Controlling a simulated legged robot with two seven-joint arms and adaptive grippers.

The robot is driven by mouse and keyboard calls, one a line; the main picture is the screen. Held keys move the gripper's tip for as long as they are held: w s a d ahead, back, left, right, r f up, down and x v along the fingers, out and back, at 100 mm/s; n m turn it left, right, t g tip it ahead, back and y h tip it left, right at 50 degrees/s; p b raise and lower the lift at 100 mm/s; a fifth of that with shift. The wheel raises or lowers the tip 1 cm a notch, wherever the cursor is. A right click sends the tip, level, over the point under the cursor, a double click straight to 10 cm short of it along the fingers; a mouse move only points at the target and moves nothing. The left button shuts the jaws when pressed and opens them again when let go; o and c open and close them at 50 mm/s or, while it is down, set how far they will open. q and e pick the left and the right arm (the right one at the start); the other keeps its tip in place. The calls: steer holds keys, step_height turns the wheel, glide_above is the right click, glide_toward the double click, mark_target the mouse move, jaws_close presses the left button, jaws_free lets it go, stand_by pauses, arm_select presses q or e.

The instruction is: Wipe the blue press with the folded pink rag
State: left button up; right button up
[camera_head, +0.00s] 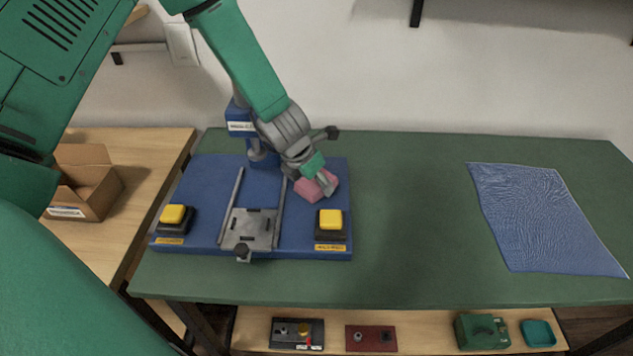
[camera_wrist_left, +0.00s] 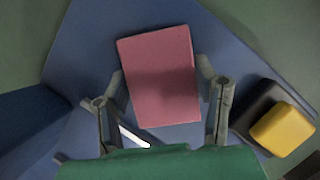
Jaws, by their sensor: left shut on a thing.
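The blue press (camera_head: 205,175) stands on the green table, with a flat base, a column at its back and a grey sliding plate between two rails. The folded pink rag (camera_head: 307,190) is at the right part of the press base. My left gripper (camera_head: 323,182) is shut on the rag from above. In the left wrist view the rag (camera_wrist_left: 160,75) sits between the two fingers (camera_wrist_left: 163,90), over the blue base. I cannot tell whether the rag touches the base. My right gripper is not in view.
Yellow buttons (camera_head: 173,214) (camera_head: 330,220) sit at both front corners of the press. A blue cloth (camera_head: 545,220) lies at the right of the green table (camera_head: 410,200). An open cardboard box (camera_head: 90,190) stands on the left table. A lower shelf holds several small items.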

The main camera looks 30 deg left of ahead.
arm_select(q)
steer(key=shift+w+a+r+p, duration=0.1)
steer(key=shift+w+a+p, duration=0.1)
steer(key=shift+w+p, duration=0.6)
steer(key=shift+w+a+p, duration=0.6)
steer(key=shift+w, duration=0.25)
steer(key=shift+w+a+p, duration=0.5)
steer(key=shift+w+p, duration=0.2)
steer(key=shift+w, duration=0.15)
steer(key=shift+s+d+f, duration=0.1)
steer(key=shift+s+f, duration=0.1)
steer(key=shift+f, duration=0.1)
steer(key=shift+s+d+b, duration=0.25)
steer(key=shift+s+d, duration=0.05)
steer(key=shift+s, duration=0.2)
steer(key=shift+s+d+b, duration=0.2)
steer(key=shift+s+d, duration=0.1)
steer(key=shift+s, duration=0.2)
steer(key=shift+s+d+r, duration=0.1)
steer(key=shift+s+d, duration=0.2)
steer(key=shift+s, duration=0.25)
steer(key=shift+s+d+b, duration=0.4)
steer(key=shift+s+b, duration=0.2)
steer(key=shift+s, duration=0.1)
steer(key=shift+s+d+r+b, duration=0.1)
steer(key=shift+s+d+b, duration=0.4)
steer(key=shift+s, duration=0.3)
steer(key=shift+r, duration=0.2)
